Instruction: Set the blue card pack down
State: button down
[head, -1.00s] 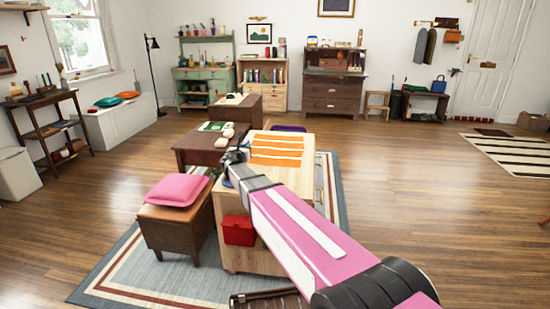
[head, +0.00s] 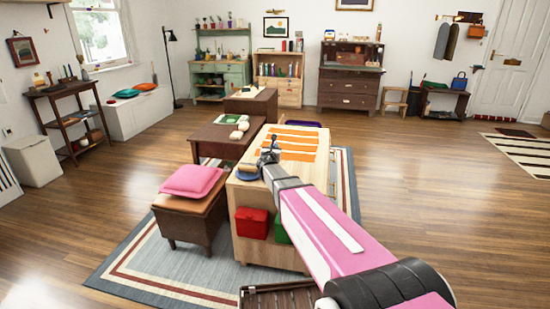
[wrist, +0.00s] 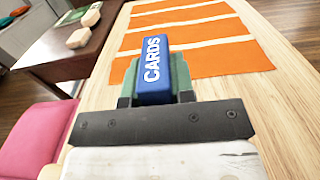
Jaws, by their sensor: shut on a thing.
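The blue card pack (wrist: 154,72), lettered "CARDS" in white, is upright in the wrist view, between the green fingers of my gripper (wrist: 156,80). My gripper is shut on it. In the head view my gripper (head: 268,157) is small, over the near left part of the light wooden cabinet top (head: 262,192). The pack cannot be made out clearly there. In the wrist view the pack overlaps the near edge of the orange striped cloth (wrist: 205,60). I cannot tell whether its underside touches the top.
A blue round thing (head: 247,176) lies by the cabinet top's left edge. A pink cushion (head: 191,180) on a stool and a dark desk (head: 216,141) stand to the left. Bare wood (wrist: 262,115) shows right of my gripper in the wrist view.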

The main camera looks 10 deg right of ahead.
jog(key=shift+d+f, duration=0.25)
jog(key=shift+f, duration=1.9)
jog(key=shift+f, duration=0.15)
jog(key=c, duration=1)
grip_release()
jog(key=shift+o, duration=0.2)
jog(key=shift+s+r, duration=0.1)
jog(key=shift+r, duration=0.1)
